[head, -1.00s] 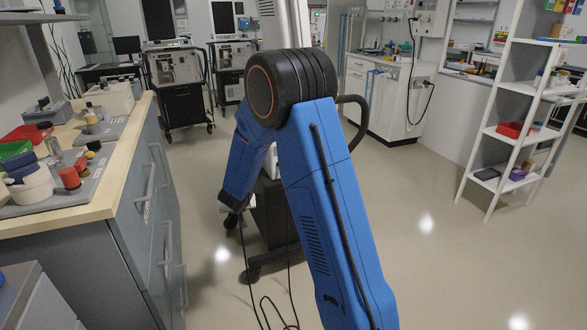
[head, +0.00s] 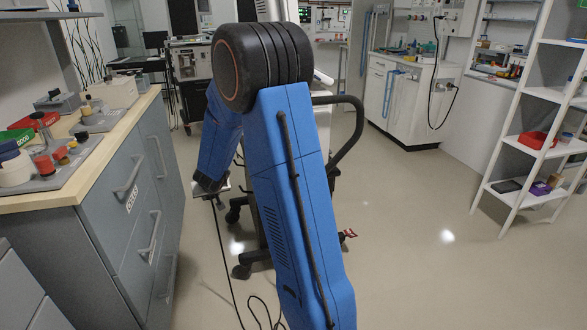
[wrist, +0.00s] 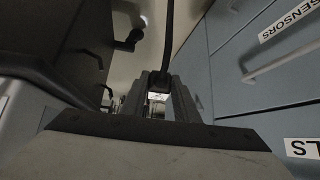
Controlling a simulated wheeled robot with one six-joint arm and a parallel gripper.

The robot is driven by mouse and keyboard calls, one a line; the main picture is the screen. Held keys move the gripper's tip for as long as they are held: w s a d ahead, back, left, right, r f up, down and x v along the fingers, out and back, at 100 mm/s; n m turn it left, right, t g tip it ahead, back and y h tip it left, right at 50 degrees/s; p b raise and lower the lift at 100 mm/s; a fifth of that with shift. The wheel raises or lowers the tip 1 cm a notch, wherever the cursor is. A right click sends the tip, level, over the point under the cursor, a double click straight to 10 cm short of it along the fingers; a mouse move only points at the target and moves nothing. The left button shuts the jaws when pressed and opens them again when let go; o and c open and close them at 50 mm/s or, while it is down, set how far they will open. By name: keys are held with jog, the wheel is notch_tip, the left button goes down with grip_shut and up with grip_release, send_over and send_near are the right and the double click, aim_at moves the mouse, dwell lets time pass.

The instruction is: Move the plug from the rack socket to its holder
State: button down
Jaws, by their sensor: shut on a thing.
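My gripper (wrist: 160,100) is shut on the plug (wrist: 159,81), a small dark piece between the fingertips in the wrist view. The plug's black cable (wrist: 168,38) runs away from it. In the head view my gripper (head: 210,187) is low, left of my blue forearm, and the cable (head: 226,262) hangs from it to the floor in loops. The plug itself is too small to make out there. I cannot make out the rack socket or the holder in either view.
A grey drawer cabinet (head: 95,240) with a wooden top stands close on the left. A cart with a black curved handle (head: 350,140) is partly hidden behind my arm. A white shelf (head: 512,145) stands right. The floor (head: 410,240) between is clear.

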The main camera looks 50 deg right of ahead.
jog(key=s+d+r+m, duration=0.1)
jog(key=s+d+r, duration=0.3)
jog(key=s+d, duration=0.4)
jog(key=s+d+r+h, duration=0.1)
jog(key=s+d+r, duration=0.3)
jog(key=s+d, duration=0.35)
jog(key=s+d+r+m, duration=0.1)
jog(key=s+d+r, duration=0.4)
jog(key=s+d, duration=0.25)
jog(key=shift+g, duration=0.3)
jog(key=shift+w+d+f, duration=0.1)
jog(key=shift+w+d, duration=0.25)
jog(key=shift+w, duration=0.35)
jog(key=shift+w+d+f, duration=0.1)
jog(key=shift+w+d, duration=0.3)
jog(key=shift+w, duration=0.25)
jog(key=shift+w+d+f, duration=0.1)
jog(key=shift+w+d, duration=0.25)
jog(key=shift+w, duration=0.35)
jog(key=shift+w+d, duration=0.35)
jog(key=shift+w, duration=0.25)
jog(key=shift+w+d, duration=0.3)
jog(key=shift+w, duration=0.3)
jog(key=c, duration=1.3)
grip_release()
jog(key=shift+r, duration=0.15)
jog(key=v, duration=1.7)
jog(key=shift+a, duration=0.3)
